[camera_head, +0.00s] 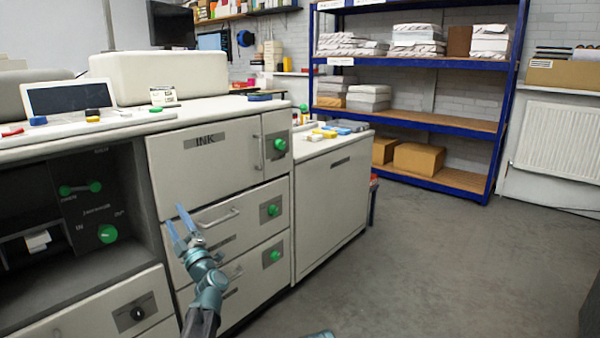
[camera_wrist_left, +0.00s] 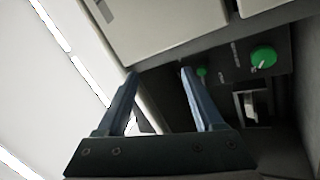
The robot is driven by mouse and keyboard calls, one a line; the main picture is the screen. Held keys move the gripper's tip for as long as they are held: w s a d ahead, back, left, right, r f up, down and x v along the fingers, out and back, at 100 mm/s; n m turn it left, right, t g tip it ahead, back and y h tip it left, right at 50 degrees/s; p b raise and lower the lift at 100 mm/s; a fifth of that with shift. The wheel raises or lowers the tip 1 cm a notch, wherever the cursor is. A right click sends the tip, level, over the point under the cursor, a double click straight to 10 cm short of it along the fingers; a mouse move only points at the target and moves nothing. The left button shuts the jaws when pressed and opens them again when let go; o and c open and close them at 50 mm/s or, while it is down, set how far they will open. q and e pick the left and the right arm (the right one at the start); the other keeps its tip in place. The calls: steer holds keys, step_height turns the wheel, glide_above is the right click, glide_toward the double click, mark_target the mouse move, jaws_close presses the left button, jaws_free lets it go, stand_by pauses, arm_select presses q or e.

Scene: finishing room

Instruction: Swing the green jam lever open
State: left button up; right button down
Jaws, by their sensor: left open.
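A green lever (camera_head: 80,188) with two rounded ends lies across the dark panel inside the open bay of the left machine. A round green knob (camera_head: 107,233) sits below it. In the left wrist view the knob (camera_wrist_left: 263,57) shows clearly, and a smaller green part (camera_wrist_left: 202,72), perhaps the lever's end, shows beside my finger. My left gripper (camera_head: 174,216) is open and empty, to the right of the bay, in front of the drawer cabinet. Its two fingers (camera_wrist_left: 160,72) are spread in the wrist view, apart from the lever. My right gripper is not in view.
The INK cabinet (camera_head: 205,160) has drawers with bar handles and green knobs at its right side. A lower white cabinet (camera_head: 332,195) stands beyond it. A blue shelf rack (camera_head: 420,120) is at the back. The grey floor (camera_head: 430,250) at right is clear.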

arm_select(q)
steer(key=w+d+f+m+t+h, duration=0.1)
steer(key=w+d+f+m+h, duration=0.15)
steer(key=d+m+h, duration=0.45)
steer(key=w+d+f+m+t+h, duration=0.1)
steer(key=d+f+m+h, duration=0.25)
steer(key=d+h, duration=0.35)
steer(key=s+d+f+m+g+h, duration=0.3)
steer(key=d+f+m, duration=0.15)
steer(key=d, duration=0.25)
steer(key=s+d+f+m+g+h, duration=0.2)
steer(key=s+d+f+m+g, duration=0.15)
steer(key=d+f, duration=0.35)
steer(key=s+d+f+m+g, duration=0.2)
steer(key=s+f+g, duration=0.1)
steer(key=s+f, duration=0.25)
steer(key=s+d+f+m+g, duration=0.3)
steer(key=s+f+g, duration=0.1)
steer(key=s, duration=0.3)
steer(key=s+a+f+m+g+y, duration=0.1)
steer(key=s+a+f+g+y, duration=0.15)
steer(key=s, duration=0.55)
steer(key=s+a+f+m+g+y, duration=0.1)
steer(key=s+a+f+g+y, duration=0.15)
steer(key=s, duration=0.55)
step_height(320, 180, up, 39)
steer(key=g+p, duration=0.1)
steer(key=p, duration=3.7)
steer(key=shift+s, duration=0.45)
